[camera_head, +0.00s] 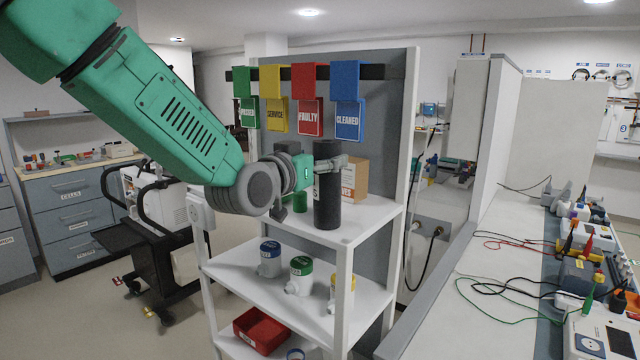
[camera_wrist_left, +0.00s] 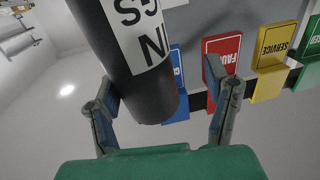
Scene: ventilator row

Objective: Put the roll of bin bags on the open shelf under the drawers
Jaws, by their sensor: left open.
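The roll of bin bags (camera_head: 327,205) is a black upright cylinder with a white label, standing on the top shelf of a white rack. My left gripper (camera_head: 322,166) is at its upper part, with one finger visible across it. In the left wrist view the roll (camera_wrist_left: 142,82) lies between the two spread fingers of my left gripper (camera_wrist_left: 163,88), nearer the left finger, with a gap to the right one. A grey drawer cabinet (camera_head: 80,215) stands at the far left; no open shelf shows clearly under its drawers. My right gripper is not in view.
A cardboard box (camera_head: 354,178) stands right behind the roll. Coloured signs (camera_head: 310,100) hang above it. Several labelled pots (camera_head: 300,275) and a red tray (camera_head: 262,330) fill lower levels. A black-and-white cart (camera_head: 160,240) stands between rack and cabinet. A cluttered bench (camera_head: 470,290) is at right.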

